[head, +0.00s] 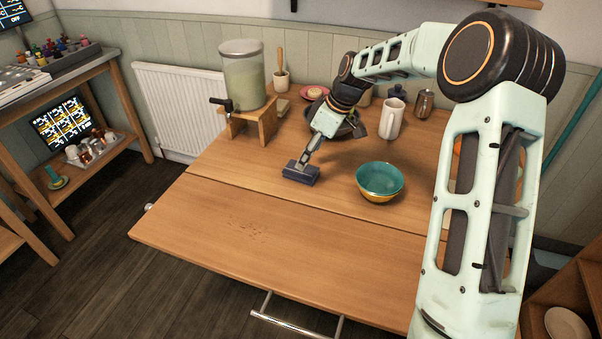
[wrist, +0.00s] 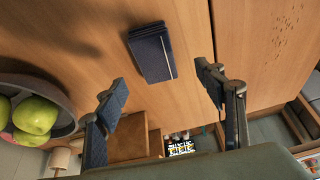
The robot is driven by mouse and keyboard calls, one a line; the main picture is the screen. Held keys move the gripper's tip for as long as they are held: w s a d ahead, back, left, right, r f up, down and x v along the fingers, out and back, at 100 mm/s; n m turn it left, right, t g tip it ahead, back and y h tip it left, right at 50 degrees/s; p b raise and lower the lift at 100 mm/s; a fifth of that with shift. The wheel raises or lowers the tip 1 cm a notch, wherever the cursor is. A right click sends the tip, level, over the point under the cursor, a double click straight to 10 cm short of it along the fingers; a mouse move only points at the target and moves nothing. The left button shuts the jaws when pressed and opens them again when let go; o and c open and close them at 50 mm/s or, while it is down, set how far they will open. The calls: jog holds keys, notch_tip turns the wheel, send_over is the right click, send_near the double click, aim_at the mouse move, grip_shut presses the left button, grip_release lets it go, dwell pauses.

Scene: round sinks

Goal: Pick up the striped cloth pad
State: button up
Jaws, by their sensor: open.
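The striped cloth pad (head: 301,174) is a small dark blue folded block lying on the wooden table, left of the teal bowl. In the wrist view the pad (wrist: 151,53) lies flat, with a thin pale stripe along one side. My gripper (head: 306,160) reaches down close to the pad in the head view and partly overlaps it. In the wrist view my gripper (wrist: 165,88) is open, its two fingers wide apart with nothing between them. The pad shows beyond the fingertips, between their lines; its height gap to them is hard to tell.
A teal bowl (head: 380,181) stands right of the pad. A dark bowl with green apples (wrist: 35,115) is close to one finger. A drink dispenser (head: 244,75) stands at the back left, and a white pitcher (head: 392,118) behind. The front table leaf (head: 250,235) is clear.

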jog(key=x, duration=0.6)
jog(key=shift+w+f+b, duration=0.25)
jog(key=shift+w+b, duration=0.05)
jog(key=shift+w, duration=0.05)
jog(key=shift+f, duration=0.2)
jog(key=shift+c, duration=0.5)
jog(key=c, duration=1.1)
jog(key=shift+r, duration=0.15)
